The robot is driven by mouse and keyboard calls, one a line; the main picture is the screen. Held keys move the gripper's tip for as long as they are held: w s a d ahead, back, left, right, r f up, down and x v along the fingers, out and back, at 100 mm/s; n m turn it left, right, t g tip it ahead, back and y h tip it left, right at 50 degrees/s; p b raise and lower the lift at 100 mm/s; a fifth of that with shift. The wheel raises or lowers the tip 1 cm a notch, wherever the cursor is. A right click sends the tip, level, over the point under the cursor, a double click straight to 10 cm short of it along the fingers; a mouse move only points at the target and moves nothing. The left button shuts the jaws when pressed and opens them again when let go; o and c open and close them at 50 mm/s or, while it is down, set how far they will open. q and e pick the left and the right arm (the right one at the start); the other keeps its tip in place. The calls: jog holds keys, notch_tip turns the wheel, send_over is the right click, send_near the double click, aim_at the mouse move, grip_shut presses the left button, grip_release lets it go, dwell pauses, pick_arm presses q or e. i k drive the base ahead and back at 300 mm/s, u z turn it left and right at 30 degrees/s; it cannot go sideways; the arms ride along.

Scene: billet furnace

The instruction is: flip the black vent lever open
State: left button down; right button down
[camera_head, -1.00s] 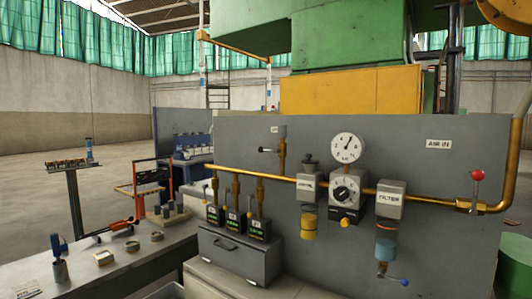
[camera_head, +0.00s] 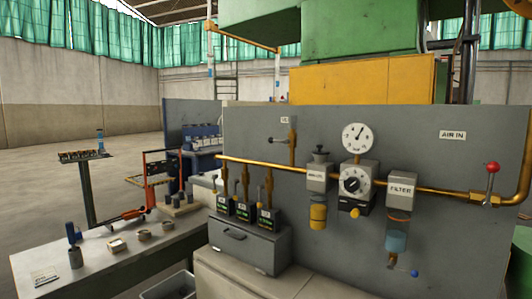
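A small black lever (camera_head: 271,139) sticks out to the left from a short vertical brass pipe (camera_head: 292,147) on the grey panel (camera_head: 420,118). It lies about level, with a dark knob at its left end. A small label (camera_head: 284,120) is above it, too small to read surely. This looks like the vent lever. Neither of my grippers is in view, and nothing covers the lever.
Below the lever run a long brass pipe (camera_head: 440,188) and several small valve units above a grey drawer box (camera_head: 248,245). To the right are a gauge (camera_head: 357,138), a filter (camera_head: 401,189) and a red-knobbed lever (camera_head: 492,168). A workbench (camera_head: 110,262) stands at left.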

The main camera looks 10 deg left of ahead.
aim_at(271, 140)
jog(key=i, duration=0.35)
jog(key=z, duration=0.85)
